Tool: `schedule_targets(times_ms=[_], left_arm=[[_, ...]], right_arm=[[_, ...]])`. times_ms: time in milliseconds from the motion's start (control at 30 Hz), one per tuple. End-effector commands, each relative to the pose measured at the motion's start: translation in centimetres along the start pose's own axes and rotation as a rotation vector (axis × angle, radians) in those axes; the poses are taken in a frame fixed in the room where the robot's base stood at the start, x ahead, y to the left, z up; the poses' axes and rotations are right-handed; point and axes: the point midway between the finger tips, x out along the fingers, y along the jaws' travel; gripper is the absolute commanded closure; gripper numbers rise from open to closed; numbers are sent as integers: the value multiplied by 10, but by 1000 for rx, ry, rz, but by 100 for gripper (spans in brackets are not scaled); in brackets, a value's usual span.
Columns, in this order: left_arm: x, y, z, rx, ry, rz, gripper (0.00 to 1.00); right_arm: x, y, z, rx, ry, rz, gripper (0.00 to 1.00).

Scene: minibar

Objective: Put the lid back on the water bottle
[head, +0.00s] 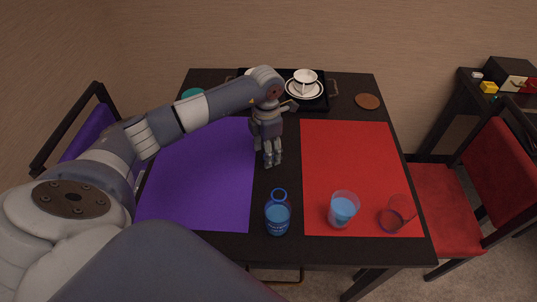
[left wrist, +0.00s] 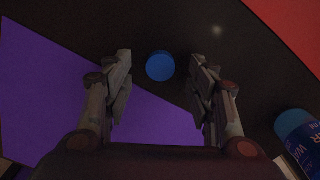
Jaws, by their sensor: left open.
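The blue water bottle (head: 278,216) stands upright near the table's front edge, between the purple and red mats. Its neck shows as an open ring. Part of the bottle (left wrist: 299,139) shows at the right edge of the left wrist view. The round blue lid (left wrist: 160,66) lies on the dark table beside the purple mat. It is hidden behind my gripper in the head view. My left gripper (head: 270,163) points down over the table, behind the bottle. In the left wrist view its fingers (left wrist: 163,85) are open on either side of the lid, with gaps.
A glass of blue drink (head: 342,212) and a tilted-looking glass (head: 396,215) are on the red mat (head: 350,160). The purple mat (head: 205,190) is largely clear. A black tray (head: 318,104) with a white cup (head: 305,78) and a coaster (head: 367,101) are at the back.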

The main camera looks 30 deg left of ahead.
Motion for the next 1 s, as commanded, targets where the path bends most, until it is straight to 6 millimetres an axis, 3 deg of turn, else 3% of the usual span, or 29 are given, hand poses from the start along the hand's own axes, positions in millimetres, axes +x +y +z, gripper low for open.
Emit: schedule_targets(times_ms=[100,433,733,1000], left_arm=[[9,-1,0,1,1,-2,48],[9,0,0,1,0,0,48],[9,0,0,1,0,0,78],[9,0,0,1,0,0,79]], right_arm=[[-1,0,0,0,0,0,56],[-1,3,0,-1,-1,3,56],[-1,4,1,-2,-1,4,56],[-1,4,0,-1,0,4,56]])
